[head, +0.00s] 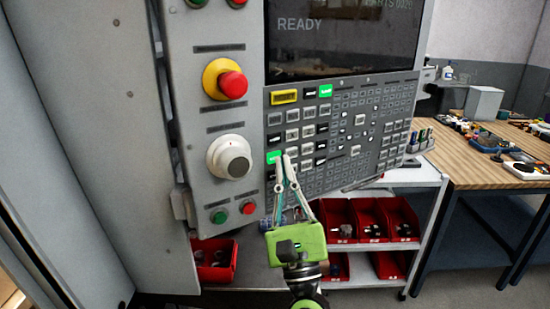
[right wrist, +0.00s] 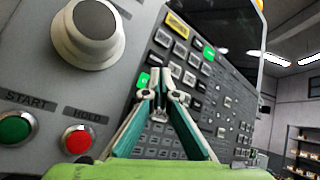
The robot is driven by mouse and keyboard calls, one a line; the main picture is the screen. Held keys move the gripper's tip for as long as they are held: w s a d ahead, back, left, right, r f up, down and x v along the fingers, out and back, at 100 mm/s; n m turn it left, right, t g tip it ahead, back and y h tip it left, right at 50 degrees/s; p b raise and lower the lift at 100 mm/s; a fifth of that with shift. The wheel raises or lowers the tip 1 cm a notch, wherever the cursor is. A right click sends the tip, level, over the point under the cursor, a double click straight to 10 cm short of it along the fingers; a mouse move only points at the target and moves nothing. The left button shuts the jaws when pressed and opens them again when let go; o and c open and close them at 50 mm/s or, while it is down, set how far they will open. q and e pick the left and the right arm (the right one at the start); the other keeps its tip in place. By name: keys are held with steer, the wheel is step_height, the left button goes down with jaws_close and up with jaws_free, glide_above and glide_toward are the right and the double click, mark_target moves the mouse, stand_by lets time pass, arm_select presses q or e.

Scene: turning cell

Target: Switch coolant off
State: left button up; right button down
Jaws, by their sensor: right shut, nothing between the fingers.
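The control panel's keypad (head: 345,130) fills the middle of the head view, below the screen. A green-lit key (head: 273,157) sits at its left edge; it also shows in the right wrist view (right wrist: 143,80). A second green-lit key (head: 325,91) is in the top row, beside a yellow key (head: 285,97). The key labels are too small to read, so I cannot tell which is coolant. My right gripper (head: 287,160) is shut and empty, its tips just right of the lower green-lit key. I cannot tell whether they touch the panel. My left gripper is not in view.
Left of the keypad are a red emergency stop (head: 232,85), a grey-white dial (head: 232,157), a green start button (head: 220,216) and a red hold button (head: 248,208). The screen (head: 340,35) reads READY. A cart with red bins (head: 372,220) and a wooden workbench (head: 470,165) stand right.

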steer(key=shift+w, duration=0.15)
stand_by(0.8)
steer(key=shift+w+a+b, duration=0.2)
steer(key=shift+w+b, duration=0.05)
steer(key=shift+b, duration=0.05)
steer(key=shift+w+a, duration=0.15)
steer(key=shift+w, duration=0.1)
stand_by(0.7)
steer(key=shift+s+d, duration=0.4)
steer(key=shift+s, duration=0.25)
steer(key=s, duration=0.1)
steer(key=s+d, duration=0.1)
steer(key=s, duration=0.1)
steer(key=s+d, duration=0.1)
steer(key=shift+s+d, duration=0.15)
steer(key=shift+d, duration=0.1)
stand_by(0.3)
stand_by(0.4)
